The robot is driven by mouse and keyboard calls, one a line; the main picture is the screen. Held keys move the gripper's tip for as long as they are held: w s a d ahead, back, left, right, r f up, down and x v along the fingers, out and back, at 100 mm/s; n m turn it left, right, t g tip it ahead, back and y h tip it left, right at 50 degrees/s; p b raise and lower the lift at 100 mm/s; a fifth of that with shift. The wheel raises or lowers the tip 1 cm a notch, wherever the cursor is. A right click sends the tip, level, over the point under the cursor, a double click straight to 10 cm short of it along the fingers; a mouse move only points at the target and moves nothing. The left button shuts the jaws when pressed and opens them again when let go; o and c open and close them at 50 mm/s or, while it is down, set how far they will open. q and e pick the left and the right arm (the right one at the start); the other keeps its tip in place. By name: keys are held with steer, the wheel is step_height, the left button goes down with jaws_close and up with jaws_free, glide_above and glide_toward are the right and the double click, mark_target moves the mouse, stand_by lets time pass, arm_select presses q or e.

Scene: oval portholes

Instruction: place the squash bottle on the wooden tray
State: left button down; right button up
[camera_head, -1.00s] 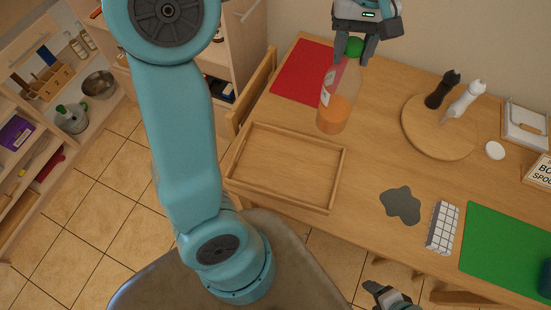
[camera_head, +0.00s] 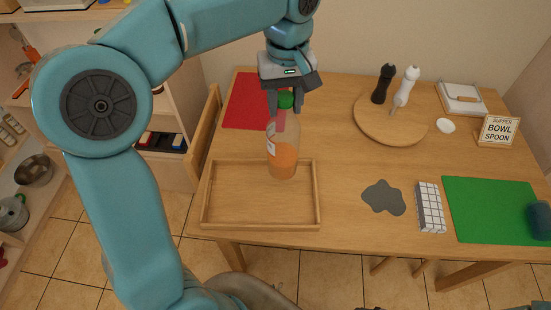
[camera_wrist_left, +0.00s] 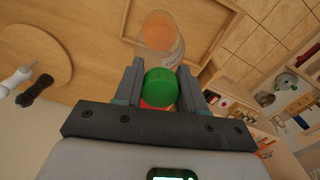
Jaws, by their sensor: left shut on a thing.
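The squash bottle (camera_head: 284,142) is clear with orange liquid, a pale label and a green cap. It hangs nearly upright from my left gripper (camera_head: 286,106), which is shut around its cap. In the head view its base overlaps the back right part of the wooden tray (camera_head: 211,190); I cannot tell its exact height. In the left wrist view the cap (camera_wrist_left: 161,89) sits between the fingers of my left gripper (camera_wrist_left: 160,78), and the tray rim (camera_wrist_left: 224,42) shows beyond the bottle. The tray looks empty. My right gripper cannot be made out.
A red mat (camera_head: 247,102) lies behind the tray. A round board (camera_head: 372,120) holds a dark mill (camera_head: 382,84) and a white mill (camera_head: 405,87). A grey patch (camera_head: 383,197), a white gridded block (camera_head: 430,207) and a green mat (camera_head: 495,210) lie to the right. A chair (camera_head: 208,135) stands at left.

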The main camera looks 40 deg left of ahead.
mark_target(283, 147)
arm_select(q)
step_height(283, 147, down, 9)
steer(key=shift+f, duration=0.1)
step_height(283, 147, down, 4)
steer(key=shift+d+f, duration=0.1)
steer(key=shift+d, duration=0.05)
steer(key=shift+s, duration=0.2)
steer(key=shift+b, duration=0.4)
steer(key=c, duration=0.6)
jaws_free()
steer(key=shift+w+f, duration=0.15)
steer(key=shift+c, duration=0.2)
step_height(283, 147, up, 12)
steer(key=shift+f+p, duration=0.2)
steer(key=shift+p, duration=0.25)
steer(key=shift+r, duration=0.45)
steer(key=shift+f, duration=0.1)
steer(key=shift+s, duration=0.25)
